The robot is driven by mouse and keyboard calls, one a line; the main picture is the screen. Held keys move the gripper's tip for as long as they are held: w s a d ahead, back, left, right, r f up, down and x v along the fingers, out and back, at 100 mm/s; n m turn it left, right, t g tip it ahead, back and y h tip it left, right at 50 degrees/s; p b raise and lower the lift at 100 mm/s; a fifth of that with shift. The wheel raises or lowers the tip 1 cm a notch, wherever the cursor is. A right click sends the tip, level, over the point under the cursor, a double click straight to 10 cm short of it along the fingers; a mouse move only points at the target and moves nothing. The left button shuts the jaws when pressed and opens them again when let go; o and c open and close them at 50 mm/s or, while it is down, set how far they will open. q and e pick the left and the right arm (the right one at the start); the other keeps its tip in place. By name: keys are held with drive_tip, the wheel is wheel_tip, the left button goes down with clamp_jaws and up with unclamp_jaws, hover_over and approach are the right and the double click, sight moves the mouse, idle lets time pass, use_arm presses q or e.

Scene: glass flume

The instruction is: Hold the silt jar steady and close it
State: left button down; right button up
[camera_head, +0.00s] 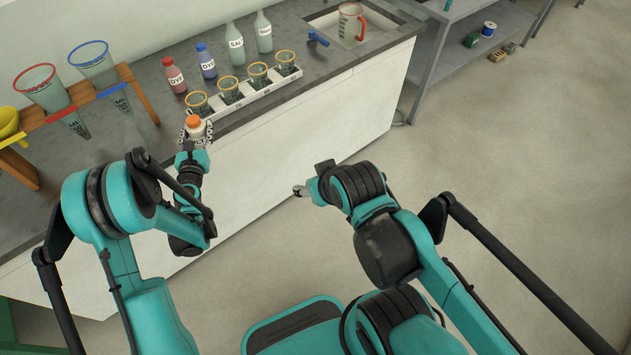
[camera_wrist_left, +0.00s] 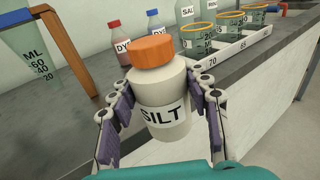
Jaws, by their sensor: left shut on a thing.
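The silt jar (camera_wrist_left: 165,118) is a pale jar labelled SILT with an orange lid (camera_wrist_left: 149,51) on its top. In the wrist view the lid looks slightly off-centre to the left; whether it is screwed down I cannot tell. My left gripper (camera_wrist_left: 158,92) is shut on the jar, a purple-padded finger on each side of its body. In the head view the orange lid (camera_head: 193,121) shows at the bench's front edge, above my left gripper (camera_head: 196,132). My right gripper (camera_head: 299,190) hangs in front of the bench, away from the jar; its finger opening is unclear.
Behind the jar stands a white rack (camera_head: 259,98) with several beakers. Red (camera_head: 174,75) and blue (camera_head: 206,61) dye bottles and two pale bottles stand farther back. A wooden stand (camera_head: 139,94) with cones is at left. A sink (camera_head: 372,32) with a jug is at back right.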

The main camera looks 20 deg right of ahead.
use_arm(q)
drive_tip(key=s+a+r+n+y, duration=0.1)
drive_tip(key=s+a+r+y, duration=0.1)
drive_tip(key=s+a+r, duration=0.2)
drive_tip(key=s+a+r+n+y, duration=0.2)
drive_tip(key=s+a+r, duration=0.3)
drive_tip(key=a, duration=0.5)
wheel_tip(320, 180, up, 3)
drive_tip(key=shift+s+f+t+y, duration=0.15)
drive_tip(key=shift+f+t+y, duration=0.05)
drive_tip(key=shift+t+y, duration=0.25)
